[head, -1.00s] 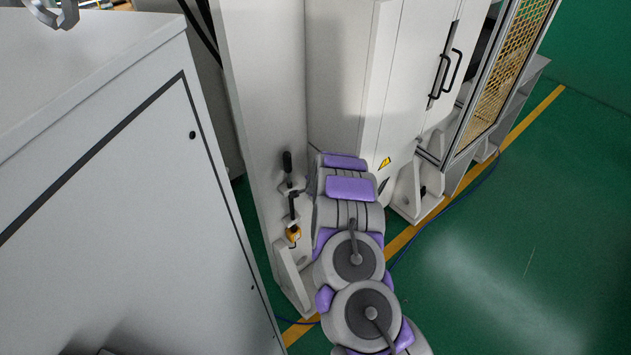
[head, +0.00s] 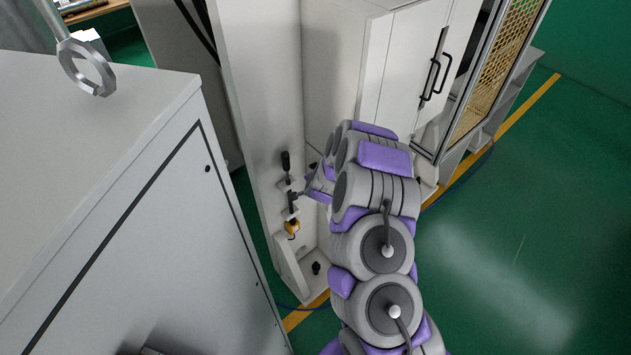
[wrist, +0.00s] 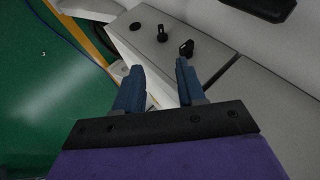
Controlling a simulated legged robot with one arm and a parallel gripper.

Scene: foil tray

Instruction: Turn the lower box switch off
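In the wrist view two black knobs stand on a light grey surface beyond my fingers: a left knob (wrist: 162,33) and a right knob (wrist: 187,47). I cannot tell for sure which one is the lower box switch. My gripper (wrist: 159,66) is open, its two blue fingers apart with nothing between them. The right knob lies ahead of the right fingertip, with no visible contact. In the head view a black-handled fitting (head: 286,162) and a yellow part (head: 292,228) sit on the white column. My arm hides part of this area.
A large grey cabinet (head: 90,200) fills the left. A white cabinet with black handles (head: 436,70) and a mesh panel (head: 507,45) stand behind my arm. A black knob (head: 316,268) is low at the column's foot. Green floor (head: 500,260) is clear on the right.

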